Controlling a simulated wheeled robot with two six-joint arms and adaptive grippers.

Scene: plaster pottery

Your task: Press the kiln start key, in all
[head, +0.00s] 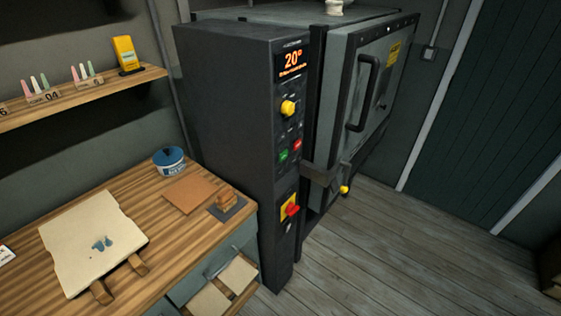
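The kiln (358,90) stands at the upper middle in the head view, a large dark-grey box with its door shut. Its control panel is on the front of the dark cabinet (232,110) to the left of the door. The panel has an orange display (292,62) reading 20°, a yellow knob (288,108), a green key (283,156) and a red key (297,145) side by side. Lower down is a red switch on a yellow plate (290,209). The lettering on the keys is too small to read. Neither of my grippers shows in this view.
A wooden bench (150,200) at left holds a pale slab (92,240), a blue tub (169,160) and a brown tile (190,193). A shelf (85,97) with small cones hangs above. The plank floor (390,255) before the kiln is clear.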

